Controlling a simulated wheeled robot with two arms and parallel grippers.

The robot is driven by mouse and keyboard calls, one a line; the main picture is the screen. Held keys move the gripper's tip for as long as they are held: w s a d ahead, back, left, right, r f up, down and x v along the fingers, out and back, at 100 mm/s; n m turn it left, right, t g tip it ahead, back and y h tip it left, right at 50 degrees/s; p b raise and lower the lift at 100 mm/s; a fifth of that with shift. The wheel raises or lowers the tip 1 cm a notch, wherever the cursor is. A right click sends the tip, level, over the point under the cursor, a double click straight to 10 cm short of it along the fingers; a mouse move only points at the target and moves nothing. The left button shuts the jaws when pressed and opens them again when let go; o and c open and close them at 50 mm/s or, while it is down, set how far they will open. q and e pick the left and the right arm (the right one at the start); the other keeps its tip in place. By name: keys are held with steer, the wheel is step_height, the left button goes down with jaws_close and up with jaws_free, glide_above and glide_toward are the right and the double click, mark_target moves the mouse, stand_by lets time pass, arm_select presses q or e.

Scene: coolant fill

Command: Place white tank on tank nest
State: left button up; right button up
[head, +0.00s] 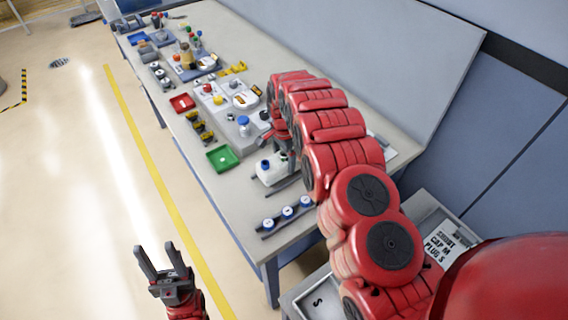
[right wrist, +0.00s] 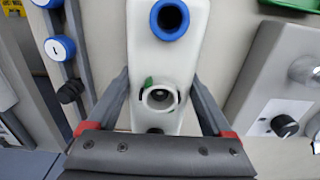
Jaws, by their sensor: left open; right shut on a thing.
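The white tank (head: 272,168) is near the table's front edge in the head view, below my right arm. In the right wrist view the white tank (right wrist: 165,85) shows a blue-ringed opening, a second round opening and a small green piece. My right gripper (right wrist: 160,105) has one finger on each side of it and is shut on it. In the head view the right gripper (head: 284,150) is partly hidden by its arm. I cannot tell whether the tank touches the table. My left gripper (head: 162,262) is open and empty over the floor. I cannot clearly identify the tank nest.
A rail with blue-ringed caps (head: 287,214) lies at the near table end. A green tray (head: 222,157), a red tray (head: 182,103) and a grey fixture (head: 243,128) stand farther along. Labelled grey bins (head: 433,225) are at right. The floor by my left gripper is clear.

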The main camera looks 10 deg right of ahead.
steer(key=shift+f+p, duration=0.35)
steer(key=shift+f, duration=0.85)
steer(key=shift+f, duration=0.15)
steer(key=o, duration=1.5)
